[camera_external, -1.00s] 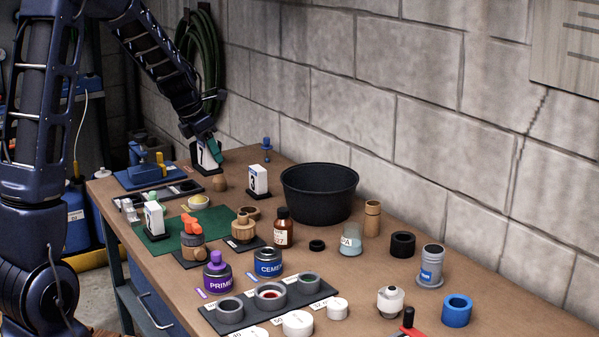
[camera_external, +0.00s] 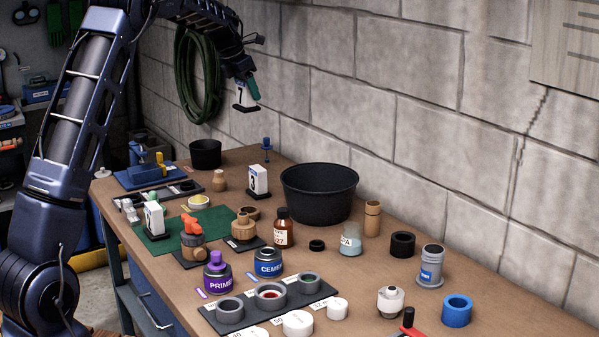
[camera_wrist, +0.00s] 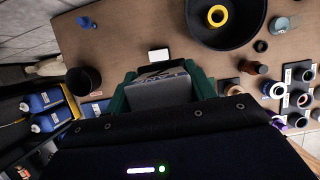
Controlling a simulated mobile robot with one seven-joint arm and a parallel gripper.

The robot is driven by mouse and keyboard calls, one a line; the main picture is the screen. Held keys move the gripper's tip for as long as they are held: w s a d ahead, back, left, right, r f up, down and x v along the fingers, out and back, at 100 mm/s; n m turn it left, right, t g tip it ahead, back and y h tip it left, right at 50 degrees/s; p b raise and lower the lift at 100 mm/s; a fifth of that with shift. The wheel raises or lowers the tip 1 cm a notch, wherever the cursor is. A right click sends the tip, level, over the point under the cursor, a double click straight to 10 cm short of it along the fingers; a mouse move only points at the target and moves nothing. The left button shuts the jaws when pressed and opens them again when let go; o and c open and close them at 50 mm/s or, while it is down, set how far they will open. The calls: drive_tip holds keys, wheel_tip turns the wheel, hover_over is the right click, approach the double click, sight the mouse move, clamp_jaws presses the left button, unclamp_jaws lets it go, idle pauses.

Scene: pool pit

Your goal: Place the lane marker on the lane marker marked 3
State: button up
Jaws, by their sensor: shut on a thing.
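My gripper (camera_external: 252,90) has green fingers and is shut on a white lane marker (camera_external: 241,94) with a black base and what looks like a 7. It hangs high above the back of the bench. In the wrist view this marker (camera_wrist: 160,90) sits between the fingers. A second lane marker (camera_external: 258,180) stands upright beside the black tub; its dark digit looks like a 3 but is small. Its white top (camera_wrist: 159,55) shows in the wrist view, beyond my fingers.
The large black tub (camera_external: 319,195) stands right of the second marker. A small black pot (camera_external: 205,154) and a blue vise-like tool (camera_external: 150,168) are at the back. A brown bottle (camera_external: 283,228) and several cans and fittings crowd the front. The block wall runs close behind.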

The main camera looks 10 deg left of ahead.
drive_tip(key=w+d+r, duration=0.1)
drive_tip(key=w+d, duration=0.1)
drive_tip(key=w, duration=0.2)
hover_over(258, 167)
wheel_tip(258, 167, down, 20)
drive_tip(key=shift+r, duration=0.2)
idle(0.4)
drive_tip(key=shift+f, duration=0.1)
drive_tip(key=o, duration=1.1)
drive_tip(key=shift+c, duration=0.2)
